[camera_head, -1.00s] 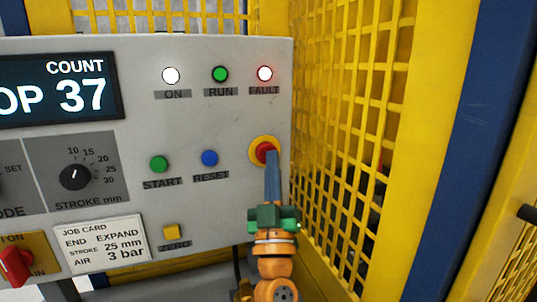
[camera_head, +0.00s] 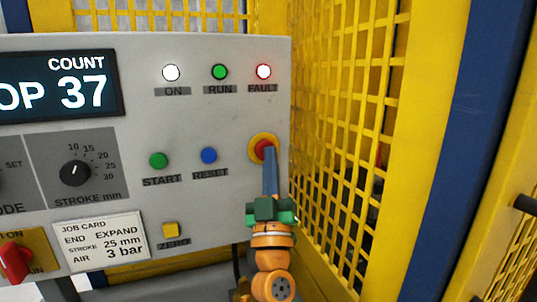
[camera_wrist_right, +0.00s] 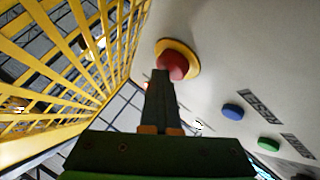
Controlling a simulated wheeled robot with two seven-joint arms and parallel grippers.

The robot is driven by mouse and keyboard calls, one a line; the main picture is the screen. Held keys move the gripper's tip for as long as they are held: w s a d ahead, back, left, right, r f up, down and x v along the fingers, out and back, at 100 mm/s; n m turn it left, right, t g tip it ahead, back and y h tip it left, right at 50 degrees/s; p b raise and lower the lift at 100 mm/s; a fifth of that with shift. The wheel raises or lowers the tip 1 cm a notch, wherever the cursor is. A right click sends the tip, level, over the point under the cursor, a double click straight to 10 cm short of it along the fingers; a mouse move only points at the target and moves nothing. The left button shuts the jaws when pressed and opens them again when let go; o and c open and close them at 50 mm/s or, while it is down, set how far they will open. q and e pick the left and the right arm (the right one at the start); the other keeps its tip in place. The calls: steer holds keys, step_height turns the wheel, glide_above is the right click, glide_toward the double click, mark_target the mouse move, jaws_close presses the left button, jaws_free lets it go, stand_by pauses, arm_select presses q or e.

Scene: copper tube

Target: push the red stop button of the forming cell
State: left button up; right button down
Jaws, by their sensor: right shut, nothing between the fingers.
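The red stop button (camera_head: 262,149) sits on a yellow ring at the right side of the grey control panel (camera_head: 215,120). In the right wrist view the red button (camera_wrist_right: 172,66) stands out from its yellow ring. My right gripper (camera_head: 269,152) is shut and empty, its fingers pointing up at the button. The fingertips overlap the button's lower right part in the head view; in the wrist view they (camera_wrist_right: 160,74) lie at its lower edge. I cannot tell whether they touch it. My left gripper is not in view.
Yellow mesh guarding (camera_head: 345,110) stands close along the right of the panel and the right arm. The blue reset button (camera_head: 208,155) and green start button (camera_head: 158,160) are left of the stop button. The fault lamp (camera_head: 263,72) above has a red ring.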

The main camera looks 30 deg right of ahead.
steer(key=shift+f, duration=0.1)
steer(key=shift+f+b, duration=0.1)
steer(key=shift+b, duration=0.2)
steer(key=shift+s+a, duration=0.15)
steer(key=shift+s, duration=0.1)
steer(key=s, duration=0.2)
steer(key=s+a, duration=0.1)
steer(key=s, duration=0.1)
steer(key=shift+s+f+p, duration=0.1)
steer(key=shift+s+p, duration=0.3)
steer(key=shift+w, duration=0.1)
